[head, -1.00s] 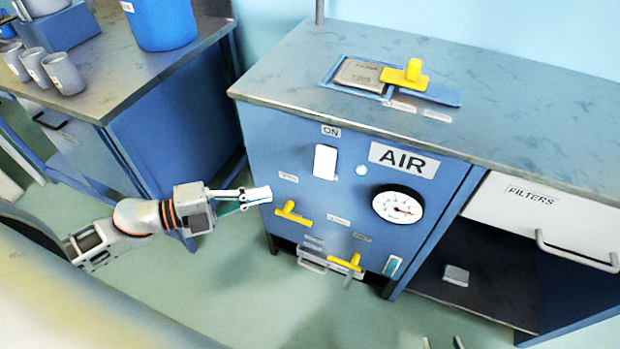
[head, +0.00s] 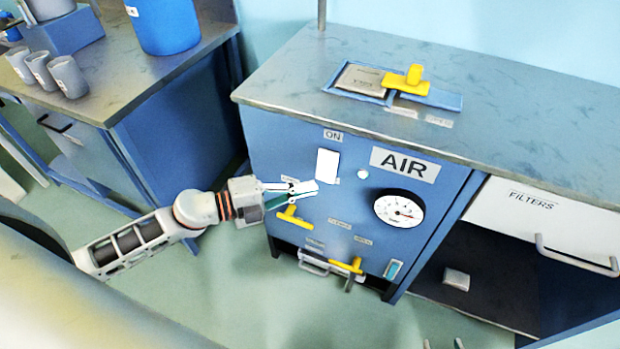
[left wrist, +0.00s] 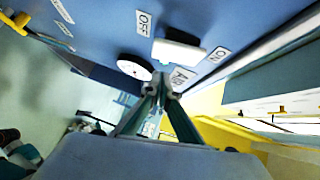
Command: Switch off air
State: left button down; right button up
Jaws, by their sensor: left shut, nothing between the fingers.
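The white rocker switch (head: 327,163) is on the blue front panel, under an ON label (head: 333,135) and left of the AIR sign (head: 405,163). In the left wrist view the switch (left wrist: 180,50) lies between an OFF label (left wrist: 143,22) and an ON label (left wrist: 217,55). My left gripper (head: 312,188) is shut and empty, its tips just below the switch in the picture; I cannot tell if they touch the panel. It also shows in the left wrist view (left wrist: 161,86). Two tips of my right gripper (head: 441,343), apart, show at the bottom edge.
A pale green lamp (head: 362,174) and a round gauge (head: 399,209) are right of the switch. Yellow handles (head: 292,217) stick out below my left gripper. A FILTERS drawer (head: 530,215) is at right.

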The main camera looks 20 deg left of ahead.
aim_at(326, 176)
pick_arm(q)
jog(key=w, duration=0.3)
jog(key=shift+f+b, duration=0.35)
jog(key=shift+f, duration=0.05)
jog(key=shift+w, duration=0.35)
